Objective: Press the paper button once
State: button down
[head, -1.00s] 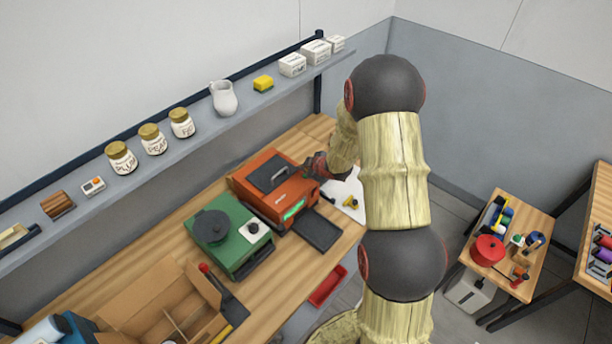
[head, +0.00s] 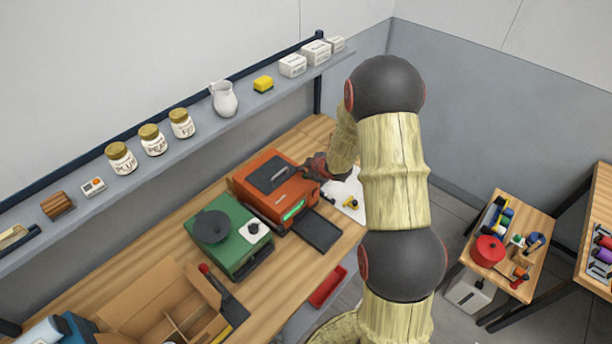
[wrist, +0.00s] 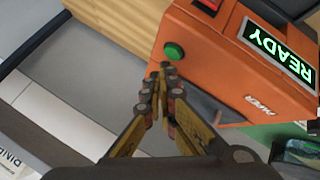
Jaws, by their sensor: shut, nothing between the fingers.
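The orange printer (head: 277,190) stands on the wooden bench, and its lit display (wrist: 278,48) reads READY in the wrist view. A round green button (wrist: 174,51) is on its front face. Part of a red button (wrist: 210,4) shows at the top edge of the wrist view. Small white lettering that looks like "PAPER" (wrist: 259,104) is on the same face. My gripper (wrist: 163,75) is shut and empty, its fingertips just below the green button in the picture. I cannot tell whether they touch it. In the head view my gripper (head: 314,168) is at the printer's right end.
A dark tray (head: 317,229) sticks out from the printer's front. A green machine (head: 228,235) stands to its left, and an open cardboard box (head: 150,300) further left. A shelf (head: 200,131) with jars and boxes runs above the bench. White sheets lie right of the printer.

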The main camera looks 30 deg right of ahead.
jog(key=shift+f, duration=0.2)
jog(key=shift+f+b, duration=0.25)
jog(key=shift+b, duration=0.1)
